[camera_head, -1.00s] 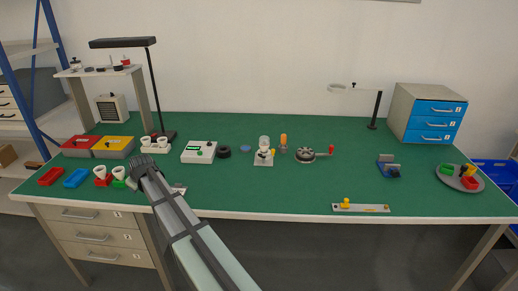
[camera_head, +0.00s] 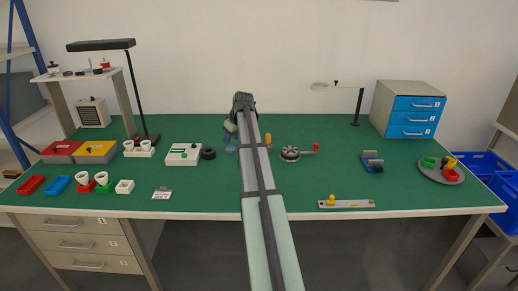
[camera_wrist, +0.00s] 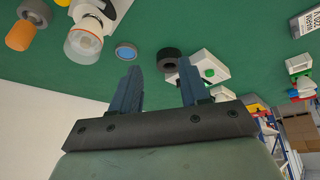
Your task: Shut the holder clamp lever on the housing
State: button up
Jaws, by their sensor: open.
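In the wrist view, the white housing (camera_wrist: 112,14) with a clear dome (camera_wrist: 83,44) is at the top left. A yellow part (camera_wrist: 62,2) beside it is cut by the top edge; I cannot tell whether it is the clamp lever or how it stands. In the head view my arm hides the housing. My gripper (camera_wrist: 160,82) is open and empty, its two blue fingers apart. The housing lies up and left of the fingers in the wrist view, not between them.
A blue disc (camera_wrist: 125,52), a black ring (camera_wrist: 168,59) and a white box with a green button (camera_wrist: 207,72) lie near the fingers. An orange-handled part (camera_head: 268,139) and a round grey fixture with a red knob (camera_head: 290,154) stand right of my arm. The front middle mat is largely clear.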

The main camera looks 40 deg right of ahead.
jog(key=s+d+r+m, duration=0.1)
jog(key=s+d+r, duration=0.3)
jog(key=s+d, duration=0.65)
jog(key=x, duration=1.3)
jog(key=shift+w+d+f, duration=0.1)
jog(key=shift+d+f, duration=0.2)
jog(key=shift+d, duration=0.1)
grip_shut()
